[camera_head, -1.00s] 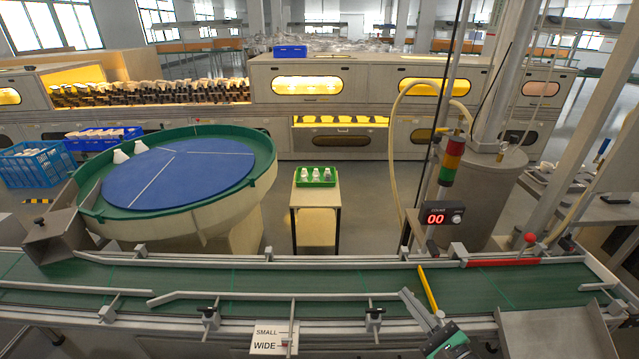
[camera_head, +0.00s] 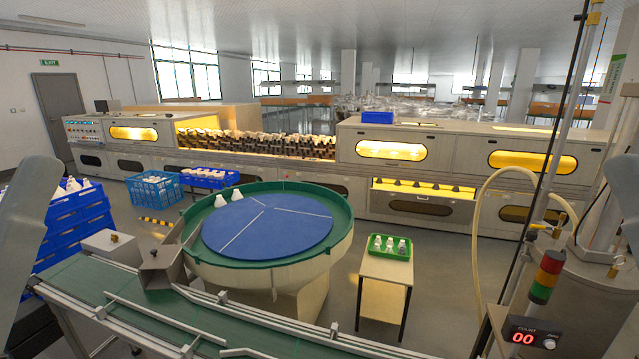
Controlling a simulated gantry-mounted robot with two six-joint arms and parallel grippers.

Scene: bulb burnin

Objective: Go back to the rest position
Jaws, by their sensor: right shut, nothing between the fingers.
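A smooth grey link of my left arm (camera_head: 32,200) stands at the left edge of the head view. A grey link of my right arm (camera_head: 622,185) shows at the right edge. Neither pair of fingertips shows in this view. No object is seen held. The round table with a blue disc (camera_head: 265,228) and green rim stands in the middle, with two white bottles (camera_head: 228,197) near its far left side.
The green conveyor (camera_head: 95,300) runs along the lower left. A small stand (camera_head: 385,268) carries a green tray (camera_head: 376,252) of white bottles. The counter box (camera_head: 530,337) reads 00 below a signal light (camera_head: 546,277). Blue crates (camera_head: 75,225) are stacked at the left.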

